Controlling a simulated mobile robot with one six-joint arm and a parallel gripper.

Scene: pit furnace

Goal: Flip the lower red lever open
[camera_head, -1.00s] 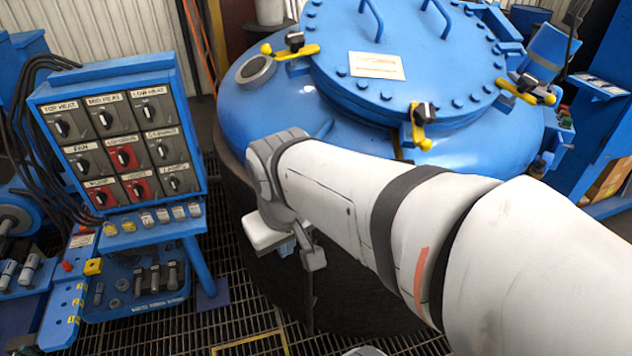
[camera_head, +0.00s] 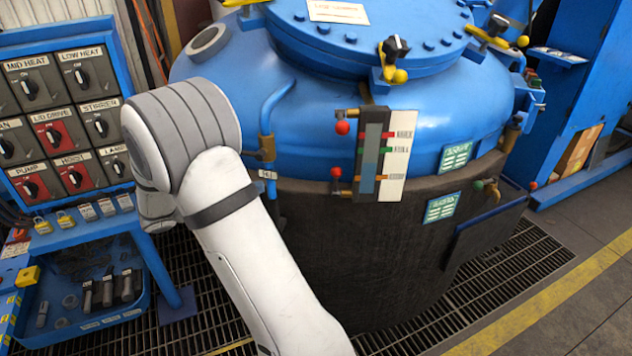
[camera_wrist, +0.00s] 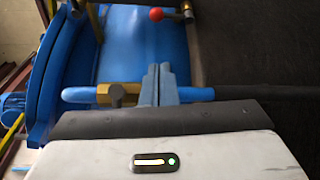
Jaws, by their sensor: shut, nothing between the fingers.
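The lower red lever (camera_head: 336,172) sticks out by its red ball from the bottom fitting of the gauge panel on the vessel. A second red ball lever (camera_head: 342,127) sits at the top fitting. In the wrist view one red ball (camera_wrist: 157,14) shows near the top edge; I cannot tell which lever it is. My gripper (camera_wrist: 158,72) is shut and empty, its blue fingers overlapping a blue pipe (camera_wrist: 84,95) with a brass fitting. The fingers look apart from the red ball. In the head view my gripper is hidden behind my arm.
The blue pipe (camera_head: 276,105) with its brass fitting runs down the vessel left of the gauge panel (camera_head: 370,155). The switch panel (camera_head: 65,110) stands at the left. Yellow-handled clamps (camera_head: 392,66) ring the lid. Grating and open floor lie at the right.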

